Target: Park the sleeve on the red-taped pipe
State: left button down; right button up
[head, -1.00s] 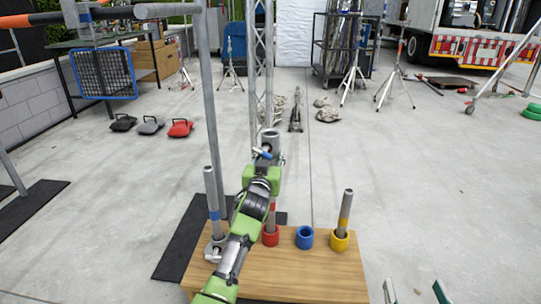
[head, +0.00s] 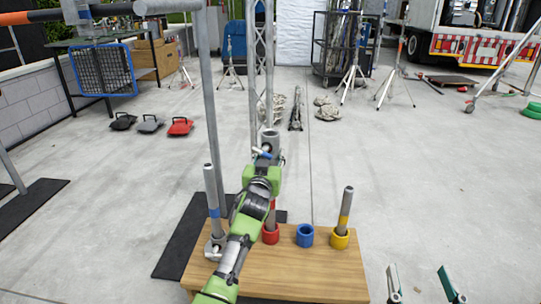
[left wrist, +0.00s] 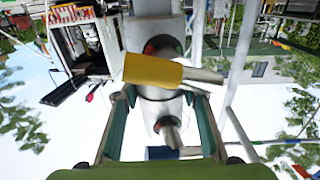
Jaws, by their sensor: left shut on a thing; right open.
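My left gripper (head: 265,165) is shut on a grey tubular sleeve (head: 270,138), upright with its open end up, above the board. In the left wrist view, the two fingers (left wrist: 162,100) flank the pale sleeve (left wrist: 158,108), which has a yellow part (left wrist: 152,70) and a blue part (left wrist: 170,152) in front of it. The red-taped pipe (head: 271,212) stands in a red cup (head: 270,236) below the gripper. Its top is hidden by my wrist, so I cannot tell whether the sleeve is around it. My right gripper (head: 417,270) is open and empty at lower right.
A blue-taped pipe (head: 213,198) stands on the left of the wooden board (head: 300,275), with a grey ring at its base. A yellow-taped pipe (head: 344,210) stands in a yellow cup (head: 340,239). The blue cup (head: 305,236) is empty.

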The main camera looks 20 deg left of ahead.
pick_arm(q)
jog(key=shift+f, duration=0.2)
pick_arm(e)
jog(key=shift+s+a+r+t, duration=0.15)
jog(key=shift+r+t, duration=0.35)
jog(key=shift+r, duration=0.45)
dwell(0.7)
pick_arm(q)
jog(key=c, duration=1.2)
grip_release()
jog(key=shift+f, duration=0.25)
jog(key=s+d, duration=0.2)
jog(key=s, duration=1)
jog(key=shift+r, duration=0.25)
jog(key=shift+d, duration=0.1)
